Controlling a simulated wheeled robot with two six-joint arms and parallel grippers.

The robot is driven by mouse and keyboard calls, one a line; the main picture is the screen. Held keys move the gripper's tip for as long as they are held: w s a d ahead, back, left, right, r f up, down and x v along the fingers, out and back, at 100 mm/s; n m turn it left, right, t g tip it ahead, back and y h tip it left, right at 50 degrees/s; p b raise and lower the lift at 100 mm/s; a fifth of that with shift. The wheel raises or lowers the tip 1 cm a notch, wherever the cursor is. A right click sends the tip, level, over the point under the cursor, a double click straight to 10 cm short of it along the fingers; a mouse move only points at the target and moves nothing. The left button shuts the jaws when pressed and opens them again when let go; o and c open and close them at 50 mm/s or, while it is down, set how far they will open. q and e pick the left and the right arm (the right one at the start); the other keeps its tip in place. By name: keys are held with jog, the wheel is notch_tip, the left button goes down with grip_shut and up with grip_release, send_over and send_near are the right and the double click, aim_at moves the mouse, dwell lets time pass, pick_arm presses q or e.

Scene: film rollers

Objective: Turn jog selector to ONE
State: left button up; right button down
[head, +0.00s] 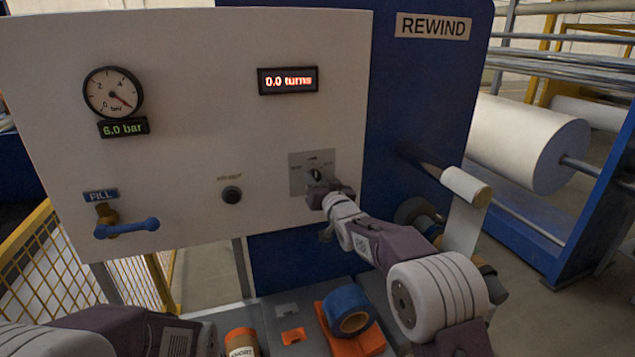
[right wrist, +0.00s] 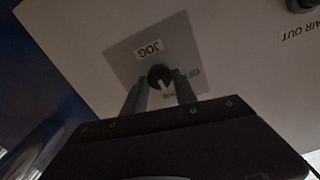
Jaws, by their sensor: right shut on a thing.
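The jog selector (head: 316,174) is a round black knob with a pale pointer line on a grey plate, low on the right of the white panel. In the right wrist view the knob (right wrist: 160,77) sits between my fingers, near a JOG label; the other plate lettering is partly hidden and hard to read. My right gripper (head: 322,190) is at the selector, and its two fingers (right wrist: 159,95) are shut on the knob from both sides. My left arm shows at the bottom left of the head view, but its fingertips do not show.
A roller (head: 466,186) projects at right.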

jog(key=shift+f, duration=0.15)
dwell(0.4)
jog(key=c, duration=1)
grip_release()
jog(key=shift+s+d, duration=0.1)
jog(key=shift+s, duration=0.15)
jog(key=b+v, duration=0.3)
jog(key=v, duration=0.5)
jog(key=shift+s, duration=0.3)
jog(key=shift+d, duration=0.15)
